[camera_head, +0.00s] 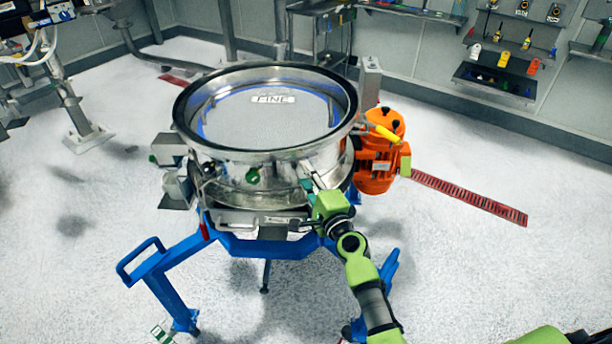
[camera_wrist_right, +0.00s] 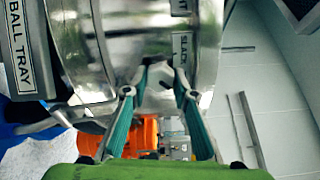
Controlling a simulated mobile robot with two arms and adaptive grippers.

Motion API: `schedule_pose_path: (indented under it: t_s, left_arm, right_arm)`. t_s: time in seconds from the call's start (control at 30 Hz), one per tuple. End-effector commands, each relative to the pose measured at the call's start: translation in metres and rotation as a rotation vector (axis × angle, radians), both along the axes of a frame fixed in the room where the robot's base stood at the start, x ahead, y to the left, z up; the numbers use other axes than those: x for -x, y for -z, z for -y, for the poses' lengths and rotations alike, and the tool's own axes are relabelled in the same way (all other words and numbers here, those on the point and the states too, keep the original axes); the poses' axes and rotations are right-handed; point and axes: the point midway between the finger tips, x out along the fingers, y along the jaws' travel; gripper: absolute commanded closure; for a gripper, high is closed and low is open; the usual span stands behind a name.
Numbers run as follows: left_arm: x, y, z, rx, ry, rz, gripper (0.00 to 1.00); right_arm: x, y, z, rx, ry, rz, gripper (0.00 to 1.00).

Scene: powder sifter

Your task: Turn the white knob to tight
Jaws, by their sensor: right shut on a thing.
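The round steel sifter (camera_head: 262,165) stands on a blue frame. My right gripper (camera_head: 308,180) reaches its front right side in the head view. In the right wrist view my right gripper (camera_wrist_right: 162,76) has its two teal fingers closed in on the pale knob (camera_wrist_right: 160,71) at the sifter's wall. The fingers hide much of the knob, and its exact angle is hard to tell. A label reading SLACK (camera_wrist_right: 180,46) is just above the right fingertip. Another label (camera_wrist_right: 180,6), cut off and showing only a T, is higher up. I do not see my left gripper.
An orange motor (camera_head: 377,155) with a yellow handle sits right of the sifter. The blue frame (camera_head: 262,244) spreads its legs below. A ball tray label (camera_wrist_right: 20,52) shows at the wrist view's left. Tool shelves (camera_head: 497,80) are on the back wall. Open floor lies at right.

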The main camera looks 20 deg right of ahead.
Motion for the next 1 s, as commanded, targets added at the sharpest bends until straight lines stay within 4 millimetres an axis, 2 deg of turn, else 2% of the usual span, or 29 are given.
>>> schedule_pose_path:
  t_s: [0.5, 0.53, 0.6, 1.0]
  left_arm:
    - [-0.0001, -0.0001, -0.0001, 0.0, 0.0, 0.0, 0.58]
    - [-0.0001, -0.0001, -0.0001, 0.0, 0.0, 0.0, 0.58]
    - [-0.0001, -0.0001, -0.0002, 0.0, 0.0, 0.0, 0.58]
    - [0.0007, 0.0001, -0.0028, -0.003, 0.0, -0.001, 0.58]
  right_arm:
    - [-0.0002, -0.0004, 0.0011, -0.021, 0.002, -0.002, 0.96]
    - [-0.0002, -0.0004, 0.0011, -0.021, 0.002, -0.002, 0.72]
    - [-0.0002, -0.0004, 0.0009, -0.021, 0.002, -0.002, 0.58]
    - [0.0039, 0.0007, 0.0007, -0.019, 0.001, -0.003, 0.58]
